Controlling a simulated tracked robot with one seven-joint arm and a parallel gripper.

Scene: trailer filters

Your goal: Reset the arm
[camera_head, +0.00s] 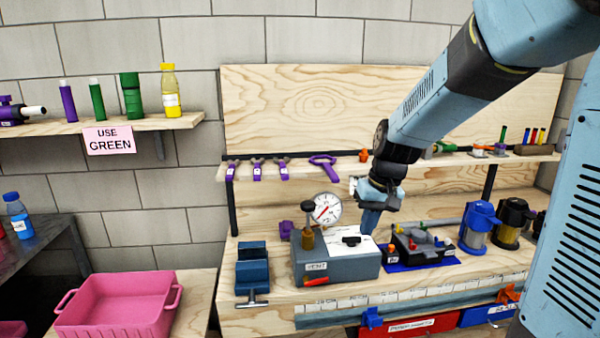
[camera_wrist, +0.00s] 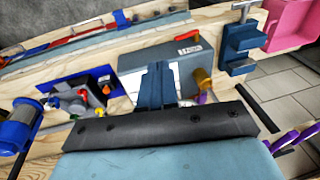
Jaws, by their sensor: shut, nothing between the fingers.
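My gripper (camera_head: 370,219) hangs from my blue arm over the wooden workbench (camera_head: 262,318), fingers pointing down and pressed together, with nothing between them. In the head view its tips are beside the right end of the grey vent box (camera_head: 338,268), close to its top; I cannot tell whether they touch. In the wrist view my gripper (camera_wrist: 158,80) shows shut in front of the same grey box (camera_wrist: 187,58), hiding part of it. The box carries a round dial gauge (camera_head: 327,208) and a brass fitting (camera_head: 308,238).
A blue vise (camera_head: 252,268) stands left of the box. A blue mat (camera_head: 440,263) with a small mechanism and blue and black canisters (camera_head: 480,226) stand right. A pink bin (camera_head: 120,306) is at lower left. A shelf (camera_head: 180,122) holds bottles. Tools hang behind.

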